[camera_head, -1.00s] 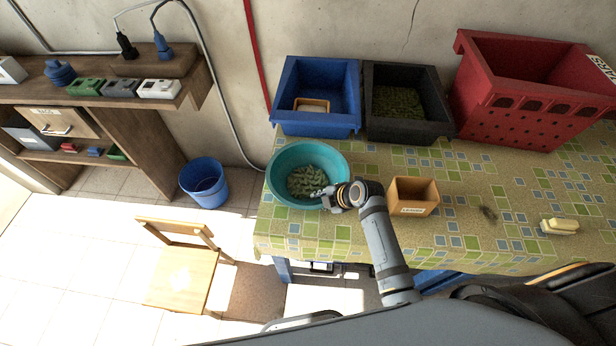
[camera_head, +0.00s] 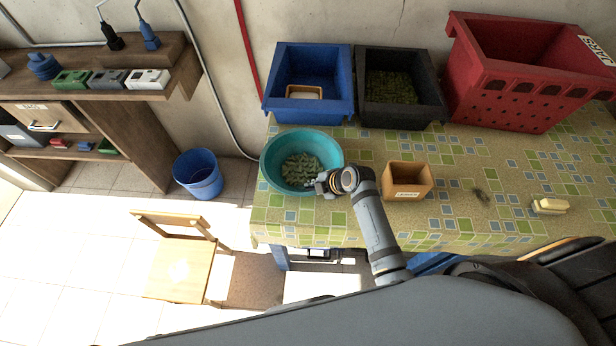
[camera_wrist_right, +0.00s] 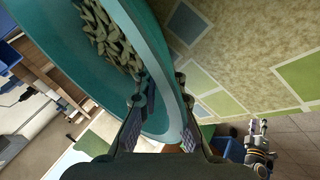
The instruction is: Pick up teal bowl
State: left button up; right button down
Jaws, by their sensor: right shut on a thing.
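The teal bowl (camera_head: 272,176) is at the left end of the patterned table, with pale green pods (camera_head: 300,168) inside. My right gripper (camera_head: 322,184) is at its right front side, shut on the rim. In the right wrist view, the bowl wall (camera_wrist_right: 162,75) passes between the two fingers (camera_wrist_right: 158,108). I cannot tell whether the bowl's base touches the table. My left gripper (camera_wrist_right: 258,128) shows small at the lower right of the right wrist view, empty, its fingers apart. It is away from the bowl.
A blue crate (camera_head: 308,112) and a black crate (camera_head: 400,116) stand just behind the bowl, with a red crate (camera_head: 515,105) farther right. A small wooden box (camera_head: 407,192) is right of my right gripper. A sponge-like block (camera_head: 549,205) lies farther right. A chair (camera_head: 182,270) and blue bucket (camera_head: 198,178) stand left.

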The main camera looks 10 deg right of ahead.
jog(key=shift+s, duration=0.1)
jog(key=r, duration=0.2)
jog(key=r+b, duration=0.1)
jog(key=shift+s+d+r, duration=0.1)
jog(key=shift+s+r, duration=0.05)
jog(key=shift+s, duration=0.15)
jog(key=s+d+r+b, duration=0.1)
jog(key=s+d+r, duration=0.1)
jog(key=s+r, duration=0.7)
jog(key=shift+s+d+r, duration=0.25)
jog(key=shift+s+d, duration=0.05)
jog(key=shift+s, duration=1.6)
